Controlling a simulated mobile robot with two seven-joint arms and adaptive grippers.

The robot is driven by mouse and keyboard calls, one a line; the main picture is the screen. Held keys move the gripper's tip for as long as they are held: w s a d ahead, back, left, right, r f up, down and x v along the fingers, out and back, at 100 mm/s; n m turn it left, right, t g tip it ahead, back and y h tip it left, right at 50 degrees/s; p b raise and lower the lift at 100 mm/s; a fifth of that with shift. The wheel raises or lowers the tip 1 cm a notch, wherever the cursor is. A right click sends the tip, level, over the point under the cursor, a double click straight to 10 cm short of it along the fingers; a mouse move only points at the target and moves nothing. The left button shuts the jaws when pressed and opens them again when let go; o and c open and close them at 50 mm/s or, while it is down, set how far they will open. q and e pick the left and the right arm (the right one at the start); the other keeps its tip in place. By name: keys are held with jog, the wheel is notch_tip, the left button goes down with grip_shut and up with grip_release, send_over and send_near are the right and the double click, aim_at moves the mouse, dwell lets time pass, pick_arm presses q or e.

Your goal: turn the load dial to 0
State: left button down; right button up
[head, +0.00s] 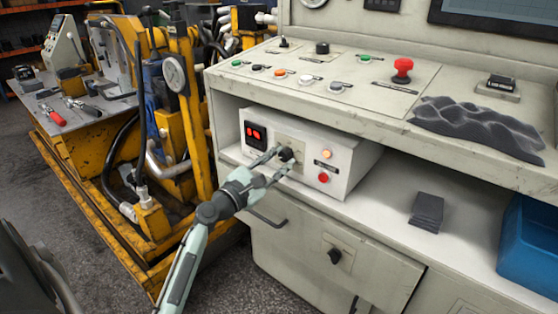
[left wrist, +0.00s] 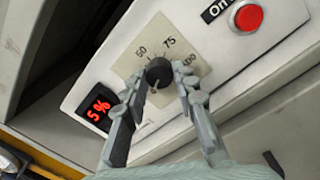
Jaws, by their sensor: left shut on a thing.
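The load dial is a small black knob (head: 286,154) on a beige plate, on the front of a white box under the console. In the left wrist view the knob (left wrist: 158,72) sits on a printed scale with 50 and 75 readable; a small pale mark shows at its lower edge. My left gripper (head: 280,160) is shut on the knob, one finger on each side, as the left wrist view (left wrist: 160,82) also shows. My right gripper is in neither view.
On the same box are an orange lamp (head: 326,154) and a red button (head: 323,178). A console shelf with a red emergency button (head: 402,70) overhangs it. Another black knob (head: 335,256) is on the cabinet below. A blue bin (head: 530,245) stands at right.

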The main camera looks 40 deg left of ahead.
pick_arm(q)
jog(key=shift+n, duration=0.7)
jog(key=c, duration=1.2)
grip_release()
jog(key=shift+s, duration=0.1)
jog(key=s, duration=1.1)
jog(key=shift+s+a+f, duration=0.3)
jog(key=shift+s+f, duration=0.05)
jog(key=shift+s, duration=0.05)
